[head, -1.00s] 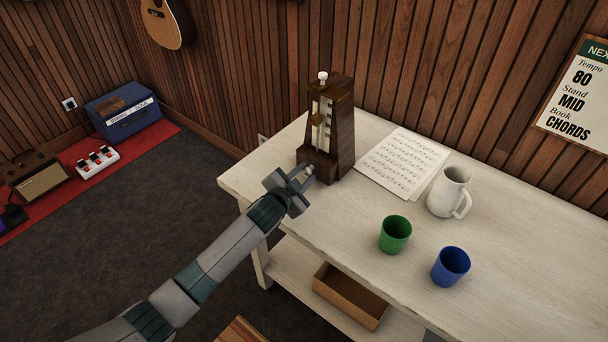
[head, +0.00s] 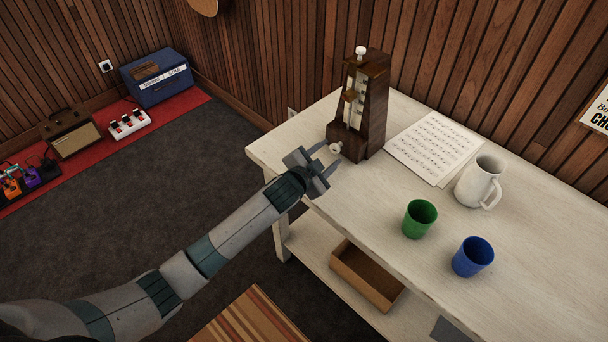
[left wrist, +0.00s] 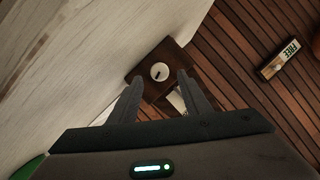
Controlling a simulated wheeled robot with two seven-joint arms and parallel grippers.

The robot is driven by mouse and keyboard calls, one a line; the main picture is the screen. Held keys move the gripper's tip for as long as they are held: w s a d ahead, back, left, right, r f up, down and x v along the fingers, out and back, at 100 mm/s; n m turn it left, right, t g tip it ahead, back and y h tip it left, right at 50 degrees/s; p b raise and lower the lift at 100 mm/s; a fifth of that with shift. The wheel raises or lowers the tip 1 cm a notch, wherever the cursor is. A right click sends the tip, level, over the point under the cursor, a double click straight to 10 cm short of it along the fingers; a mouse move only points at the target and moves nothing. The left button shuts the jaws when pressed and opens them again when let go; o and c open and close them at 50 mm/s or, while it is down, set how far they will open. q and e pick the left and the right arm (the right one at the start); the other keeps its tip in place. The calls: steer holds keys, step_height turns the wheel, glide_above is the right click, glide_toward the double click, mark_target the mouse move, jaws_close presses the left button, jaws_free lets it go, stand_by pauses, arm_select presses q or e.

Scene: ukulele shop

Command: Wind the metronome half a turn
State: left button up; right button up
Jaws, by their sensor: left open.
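A dark wooden metronome (head: 371,112) stands upright near the table's left end in the head view. A white knob (head: 335,148) sticks out low on its near side, and a white piece (head: 361,51) sits at its top. My left gripper (head: 331,158) is open, its two fingers pointing at the low knob from just in front of it. In the left wrist view the white round knob (left wrist: 160,72), with a dark mark on it, lies between and beyond the fingertips (left wrist: 157,84) on the metronome's brown base (left wrist: 141,73). The fingers look apart from the knob. My right gripper is not in view.
The pale table (head: 340,210) carries sheet music (head: 432,145), a white pitcher (head: 478,181), a green cup (head: 419,219) and a blue cup (head: 472,257) right of the metronome. A cardboard box (head: 366,274) sits on the lower shelf. The table top near the gripper is bare.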

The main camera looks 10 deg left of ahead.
arm_select(q)
steer(key=b+v, duration=0.1)
steer(key=v, duration=0.9)
steer(key=shift+b+v, duration=0.35)
steer(key=shift+v, duration=1.65)
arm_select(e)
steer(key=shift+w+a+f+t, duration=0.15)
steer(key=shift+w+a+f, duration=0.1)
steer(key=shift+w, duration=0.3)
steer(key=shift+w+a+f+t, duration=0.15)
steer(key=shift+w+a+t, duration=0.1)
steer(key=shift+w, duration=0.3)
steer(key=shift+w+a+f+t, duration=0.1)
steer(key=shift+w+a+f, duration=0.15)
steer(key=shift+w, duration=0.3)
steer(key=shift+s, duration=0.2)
